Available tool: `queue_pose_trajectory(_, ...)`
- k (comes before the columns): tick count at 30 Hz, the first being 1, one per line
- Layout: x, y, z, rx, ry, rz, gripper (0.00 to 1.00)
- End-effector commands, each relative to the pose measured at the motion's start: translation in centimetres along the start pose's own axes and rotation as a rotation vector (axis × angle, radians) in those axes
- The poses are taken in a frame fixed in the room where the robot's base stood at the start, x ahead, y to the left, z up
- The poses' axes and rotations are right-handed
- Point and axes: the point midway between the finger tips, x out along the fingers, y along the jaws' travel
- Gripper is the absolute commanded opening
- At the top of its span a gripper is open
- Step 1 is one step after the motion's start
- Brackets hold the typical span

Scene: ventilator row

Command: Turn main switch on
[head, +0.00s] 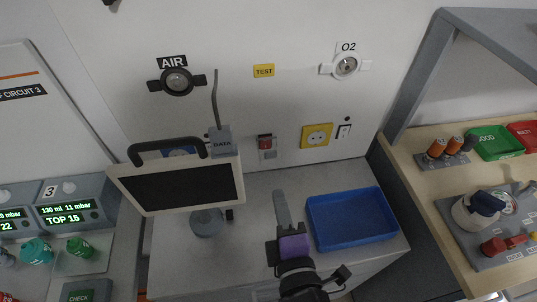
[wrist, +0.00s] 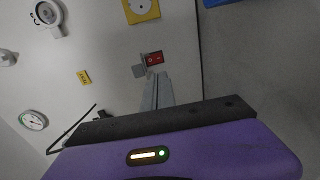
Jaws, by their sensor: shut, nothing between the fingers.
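A red rocker switch (head: 265,142) sits on a pale plate on the wall, right of the grey box with an antenna. In the wrist view the red switch (wrist: 154,58) shows a small mark on its face, with a grey flap or plate (wrist: 139,71) beside it. My gripper (head: 280,194) is shut and empty, over the counter in front of the wall and below the switch. In the wrist view its fingertips (wrist: 157,76) line up just under the switch in the picture; I see no clear contact. I cannot tell the switch's on or off state.
A monitor (head: 180,188) on a stand is left of my gripper, with the antenna box (head: 222,142) behind it. A blue tray (head: 350,218) lies to the right on the counter. A yellow socket (head: 317,135) and a small black-and-white switch (head: 344,131) are on the wall.

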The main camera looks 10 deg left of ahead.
Motion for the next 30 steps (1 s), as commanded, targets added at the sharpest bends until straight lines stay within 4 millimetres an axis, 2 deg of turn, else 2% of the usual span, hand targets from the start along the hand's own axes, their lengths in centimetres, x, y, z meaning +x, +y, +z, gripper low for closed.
queue_pose_trajectory(5, 1.9, 0.2, 0.0, 0.001, 0.000, 0.002, 0.00)
queue_pose_trajectory(15, 8.5, 0.2, 0.0, 0.001, 0.000, 0.001, 0.00)
queue_pose_trajectory(21, 11.8, 0.2, -0.1, 0.002, 0.001, 0.000, 0.00)
queue_pose_trajectory(25, 13.1, 0.1, 0.0, 0.001, 0.001, 0.001, 0.00)
queue_pose_trajectory(30, 13.8, 0.1, -0.1, 0.001, 0.001, 0.001, 0.00)
